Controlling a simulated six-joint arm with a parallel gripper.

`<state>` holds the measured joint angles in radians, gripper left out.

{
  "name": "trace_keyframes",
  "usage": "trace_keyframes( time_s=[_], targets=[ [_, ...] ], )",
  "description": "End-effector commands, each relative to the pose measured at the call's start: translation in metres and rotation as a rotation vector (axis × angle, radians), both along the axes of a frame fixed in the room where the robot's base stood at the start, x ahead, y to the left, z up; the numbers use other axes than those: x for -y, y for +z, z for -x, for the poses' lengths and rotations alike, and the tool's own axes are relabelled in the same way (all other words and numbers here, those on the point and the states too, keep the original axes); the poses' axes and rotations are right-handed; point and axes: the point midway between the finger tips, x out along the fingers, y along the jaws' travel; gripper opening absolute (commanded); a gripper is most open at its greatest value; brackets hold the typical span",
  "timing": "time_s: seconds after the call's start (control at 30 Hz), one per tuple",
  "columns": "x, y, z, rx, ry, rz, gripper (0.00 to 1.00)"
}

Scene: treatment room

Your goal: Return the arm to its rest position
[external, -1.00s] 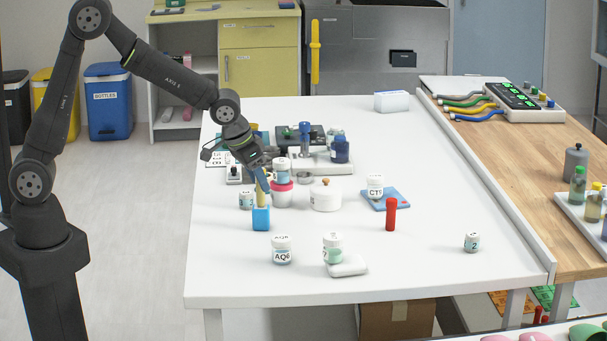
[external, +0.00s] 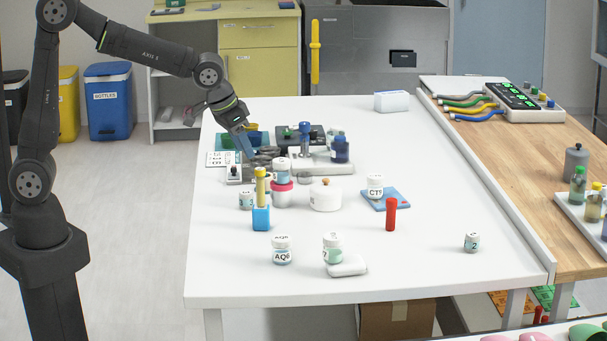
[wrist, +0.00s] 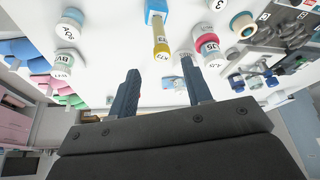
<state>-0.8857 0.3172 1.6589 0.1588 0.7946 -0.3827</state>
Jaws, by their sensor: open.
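My gripper (external: 250,147) is over the left part of the white table, behind the yellow-capped tube. In the wrist view my gripper (wrist: 162,82) shows two separate dark fingers with nothing between them. The yellow tube (external: 260,182) stands upright in a blue block (external: 261,218); the tube (wrist: 161,38) and block (wrist: 156,8) also show in the wrist view, beyond the fingertips. My arm reaches out from its base at the left and bends down at the wrist.
Near the gripper stand a jar with a pink band (external: 282,186), a round white pot (external: 325,197) and grey equipment (external: 322,162). A red tube (external: 391,214) and white jars, including the AQ6 jar (external: 282,250), stand farther forward. The table's right front is mostly clear.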

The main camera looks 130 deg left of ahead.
Motion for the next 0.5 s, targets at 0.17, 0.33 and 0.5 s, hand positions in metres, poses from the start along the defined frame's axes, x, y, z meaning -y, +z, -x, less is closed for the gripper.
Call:
trace_keyframes(
  time_s=[0.17,0.33,0.5],
  targets=[
    [-0.003,-0.009,-0.001,-0.001,0.000,0.001,0.45],
    [-0.012,-0.033,-0.004,-0.003,0.001,0.003,0.45],
    [-0.023,-0.062,-0.009,-0.004,0.000,0.003,0.45]
  ],
)
